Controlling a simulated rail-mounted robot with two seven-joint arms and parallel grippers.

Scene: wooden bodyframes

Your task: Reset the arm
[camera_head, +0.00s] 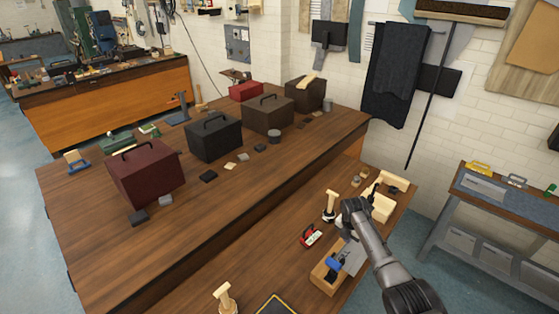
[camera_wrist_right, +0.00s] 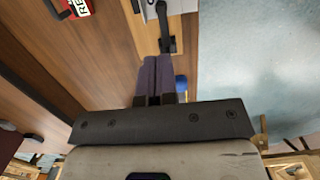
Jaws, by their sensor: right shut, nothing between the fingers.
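My right arm comes in from the lower right in the head view and bends over the narrow lower table. My left gripper is in neither view.
The lower table holds a wooden tray (camera_head: 322,277) with a blue item, a red-and-black item (camera_head: 311,236) and a wooden piece (camera_head: 330,205). The higher table (camera_head: 190,240) bears several lidded boxes, including a dark red one (camera_head: 147,177). A side bench (camera_head: 500,200) stands at right.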

